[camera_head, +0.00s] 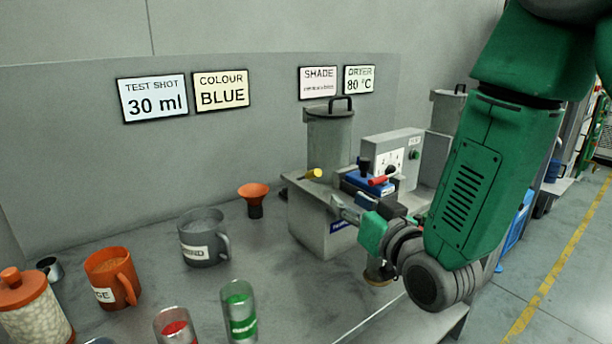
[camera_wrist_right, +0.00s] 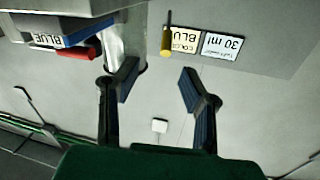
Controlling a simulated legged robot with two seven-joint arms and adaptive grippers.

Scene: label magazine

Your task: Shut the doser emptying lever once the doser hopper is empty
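The grey doser (camera_head: 312,215) stands on the bench with a lidded cylindrical hopper (camera_head: 329,138) behind it; the hopper's contents are hidden. A yellow-handled lever (camera_head: 311,174) sticks out left at its top. A red-handled lever (camera_head: 381,180) is beside a blue block (camera_head: 366,184) marked BLUE in the wrist view (camera_wrist_right: 62,37). I cannot tell which is the emptying lever. My right gripper (camera_head: 352,202) is in front of the doser. In the wrist view its fingers (camera_wrist_right: 158,80) are apart and empty, with the yellow handle (camera_wrist_right: 166,41) beyond the tips, not touched. My left gripper is out of view.
A grey mug (camera_head: 203,238), orange mug (camera_head: 112,278), orange funnel (camera_head: 254,192), orange-lidded jar of pellets (camera_head: 36,310) and green (camera_head: 240,310) and red (camera_head: 176,328) labelled vials stand left. A control box (camera_head: 393,157) is behind the levers. Bench between mug and doser is mostly clear.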

